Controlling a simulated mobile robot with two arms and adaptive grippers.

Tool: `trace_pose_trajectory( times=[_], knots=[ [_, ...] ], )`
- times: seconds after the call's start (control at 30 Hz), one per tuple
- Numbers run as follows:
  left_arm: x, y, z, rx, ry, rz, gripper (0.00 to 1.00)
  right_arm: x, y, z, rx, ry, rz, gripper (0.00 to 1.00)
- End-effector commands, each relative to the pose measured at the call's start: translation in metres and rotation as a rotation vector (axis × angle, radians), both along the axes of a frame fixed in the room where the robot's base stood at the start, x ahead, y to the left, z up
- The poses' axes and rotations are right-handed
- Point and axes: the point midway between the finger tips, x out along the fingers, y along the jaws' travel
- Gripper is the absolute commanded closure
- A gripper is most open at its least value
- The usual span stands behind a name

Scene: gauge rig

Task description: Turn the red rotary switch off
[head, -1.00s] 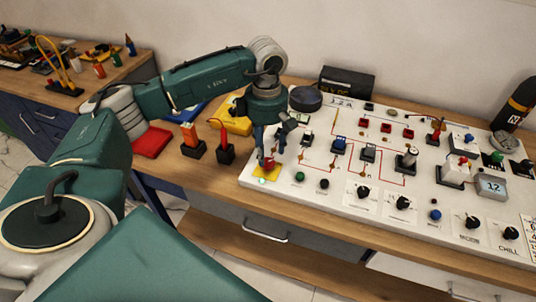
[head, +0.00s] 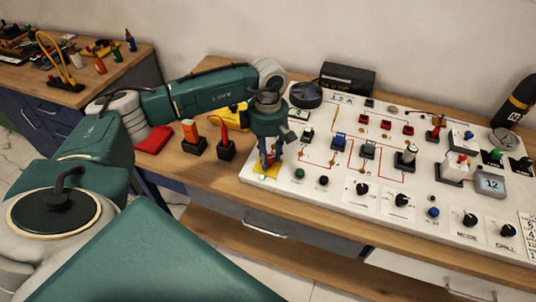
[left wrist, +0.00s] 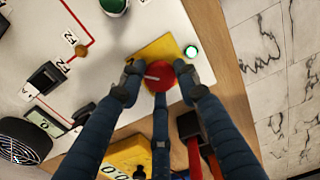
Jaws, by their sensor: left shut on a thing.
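The red rotary switch (left wrist: 163,76) is a round red knob with a white pointer line, on a yellow plate (left wrist: 157,48) at the panel's front left corner. In the head view the yellow plate (head: 262,175) shows, with the knob mostly hidden by the gripper. My left gripper (head: 270,160) points down over it. In the left wrist view my left gripper's fingers (left wrist: 164,82) sit around the knob, shut on it. My right gripper is not in view.
The white panel (head: 330,190) carries several other switches, black knobs and buttons to the right. Orange and red tools in black stands (head: 194,145) are left of the gripper. The bench's front edge (left wrist: 237,75) is close to the switch.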

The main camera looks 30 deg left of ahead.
Motion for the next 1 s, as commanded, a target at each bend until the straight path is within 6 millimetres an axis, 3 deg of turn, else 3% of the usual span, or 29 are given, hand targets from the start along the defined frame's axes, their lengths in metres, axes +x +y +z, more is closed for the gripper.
trace_pose_trajectory(
  times=[0.37,1.0],
  knots=[
    [0.0,0.0,-0.001,-0.001,-0.001,0.101,0.94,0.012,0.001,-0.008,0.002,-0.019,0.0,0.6],
    [0.001,0.0,-0.001,0.0,-0.003,0.67,0.94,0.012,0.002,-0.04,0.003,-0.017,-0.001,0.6]
  ],
)
